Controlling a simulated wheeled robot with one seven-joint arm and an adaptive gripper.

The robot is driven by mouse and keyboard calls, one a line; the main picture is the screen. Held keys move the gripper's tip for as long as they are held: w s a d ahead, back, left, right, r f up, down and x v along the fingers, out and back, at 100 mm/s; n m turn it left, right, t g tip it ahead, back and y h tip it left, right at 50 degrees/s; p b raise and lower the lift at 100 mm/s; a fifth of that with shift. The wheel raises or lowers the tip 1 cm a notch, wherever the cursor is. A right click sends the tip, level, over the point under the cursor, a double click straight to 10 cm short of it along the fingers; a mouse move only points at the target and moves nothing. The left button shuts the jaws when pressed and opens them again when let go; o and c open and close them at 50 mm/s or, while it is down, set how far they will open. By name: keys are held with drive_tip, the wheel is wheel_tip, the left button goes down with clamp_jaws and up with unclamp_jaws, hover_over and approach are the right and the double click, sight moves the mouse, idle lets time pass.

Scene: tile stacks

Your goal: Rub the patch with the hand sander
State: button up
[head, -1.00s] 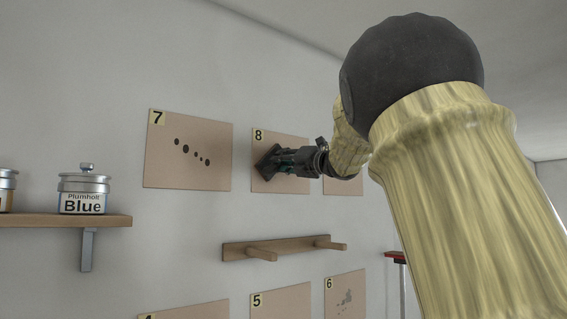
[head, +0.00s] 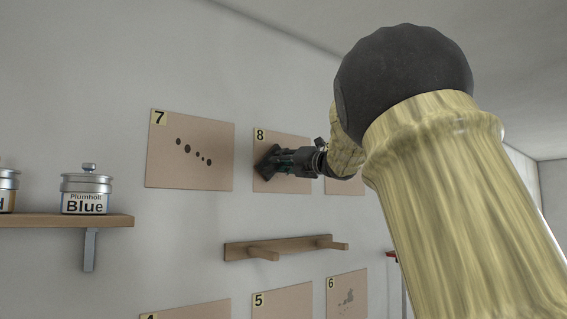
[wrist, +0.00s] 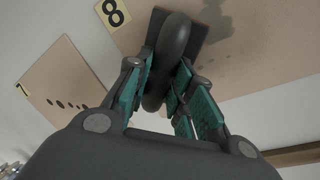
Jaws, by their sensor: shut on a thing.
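My gripper (head: 290,162) is shut on the dark handle of the hand sander (head: 268,159), at panel 8 (head: 293,142) on the wall. In the wrist view the teal finger pads (wrist: 158,95) sit on both sides of the sander's rounded grip (wrist: 170,60). The sander's dark flat plate (wrist: 190,32) lies over panel 8 near its number label; whether it touches the surface I cannot tell. A grey smudged patch (wrist: 222,25) shows on panel 8 beside the plate, to its right in the wrist view. The sander may hide part of the patch.
Panel 7 (head: 215,165), with several dark spots, hangs to the left. A wooden peg rail (head: 300,245) is below panel 8. A shelf (head: 60,221) holds a tin labelled Blue (head: 86,190). Panels 5 (head: 285,305) and 6 (head: 347,310) are lower; panel 6 has grey marks.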

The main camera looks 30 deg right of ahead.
drive_tip(key=shift+w, duration=0.3)
drive_tip(key=shift+d, duration=0.1)
drive_tip(key=d+p, duration=0.1)
drive_tip(key=d, duration=0.7)
drive_tip(key=shift+w, duration=0.35)
idle(0.6)
drive_tip(key=shift+a, duration=0.1)
